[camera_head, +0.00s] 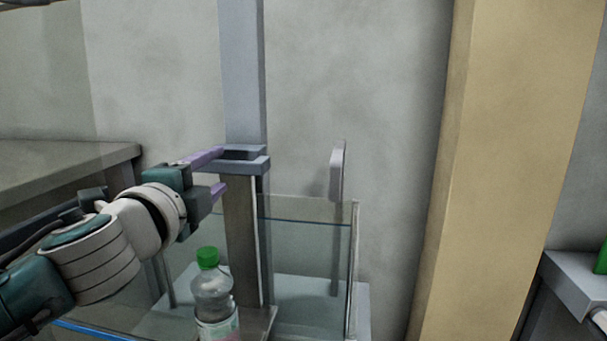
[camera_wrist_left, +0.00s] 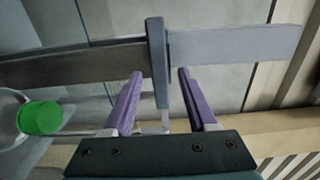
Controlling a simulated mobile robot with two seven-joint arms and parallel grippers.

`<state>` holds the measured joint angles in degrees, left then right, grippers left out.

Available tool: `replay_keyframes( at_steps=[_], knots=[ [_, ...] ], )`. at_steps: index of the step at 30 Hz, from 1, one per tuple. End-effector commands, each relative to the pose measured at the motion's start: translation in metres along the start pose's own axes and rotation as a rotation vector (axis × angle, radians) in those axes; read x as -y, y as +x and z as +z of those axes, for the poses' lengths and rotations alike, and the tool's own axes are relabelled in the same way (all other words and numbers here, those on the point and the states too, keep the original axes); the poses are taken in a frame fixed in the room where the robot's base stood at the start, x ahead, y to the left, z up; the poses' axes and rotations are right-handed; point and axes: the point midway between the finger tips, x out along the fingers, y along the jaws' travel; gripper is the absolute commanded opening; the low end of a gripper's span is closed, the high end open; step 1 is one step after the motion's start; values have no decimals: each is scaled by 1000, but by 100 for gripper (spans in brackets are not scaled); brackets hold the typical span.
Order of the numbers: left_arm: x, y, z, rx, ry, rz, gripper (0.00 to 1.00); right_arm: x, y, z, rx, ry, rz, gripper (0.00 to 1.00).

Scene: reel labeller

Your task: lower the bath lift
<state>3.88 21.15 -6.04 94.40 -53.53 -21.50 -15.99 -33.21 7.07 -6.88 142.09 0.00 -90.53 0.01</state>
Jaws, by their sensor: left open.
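The lift's grey upright post (camera_head: 242,70) rises beside a clear-walled bath (camera_head: 305,215). A flat grey collar (camera_head: 255,163) sits around the post just above the bath's rim. My left gripper (camera_head: 216,172) reaches in from the left at the collar, with its purple fingers apart. In the left wrist view the collar (camera_wrist_left: 157,50) shows as a narrow bar between the two fingers (camera_wrist_left: 160,78), with a gap on each side. A clear bottle (camera_head: 212,290) with a green cap stands upright below the gripper; its cap (camera_wrist_left: 40,117) shows in the wrist view. My right gripper is not seen.
A grey-brown worktop (camera_head: 70,155) lies at the left. A thin upright plate (camera_head: 338,170) stands at the bath's right side. A tan pillar (camera_head: 510,150) stands farther right, with a grey ledge (camera_head: 580,280) and a partly seen green object (camera_head: 601,258).

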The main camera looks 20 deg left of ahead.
Motion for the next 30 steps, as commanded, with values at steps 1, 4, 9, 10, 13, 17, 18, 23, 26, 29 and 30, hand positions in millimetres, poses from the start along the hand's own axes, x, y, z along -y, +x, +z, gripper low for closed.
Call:
replay_keyframes(
  at_steps=[1, 4, 9, 10, 13, 17, 18, 23, 26, 29, 30],
  knots=[
    [0, -11, 0, 0, -1, 3, 57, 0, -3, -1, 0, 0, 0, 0],
    [0, -29, 0, -1, -1, 4, 57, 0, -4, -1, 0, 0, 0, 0],
    [-1, -53, 0, 0, -1, 2, 57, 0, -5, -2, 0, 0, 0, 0],
    [-1, -56, 0, 0, -1, 2, 57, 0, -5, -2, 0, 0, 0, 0],
    [0, -62, 0, 1, 0, 1, 57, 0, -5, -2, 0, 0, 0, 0],
    [0, -64, 1, 2, 1, 0, 57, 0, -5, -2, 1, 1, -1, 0],
    [0, -64, 1, 2, 1, -1, 57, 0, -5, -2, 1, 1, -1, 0],
    [0, -64, 0, 2, 0, 0, 57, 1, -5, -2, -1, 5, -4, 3],
    [8, -66, 2, 16, -27, 11, 57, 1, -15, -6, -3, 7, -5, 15],
    [28, -75, 8, 68, -125, 58, 57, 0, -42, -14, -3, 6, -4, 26],
    [39, -80, 11, 100, -186, 89, 57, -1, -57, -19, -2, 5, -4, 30]
  ],
)
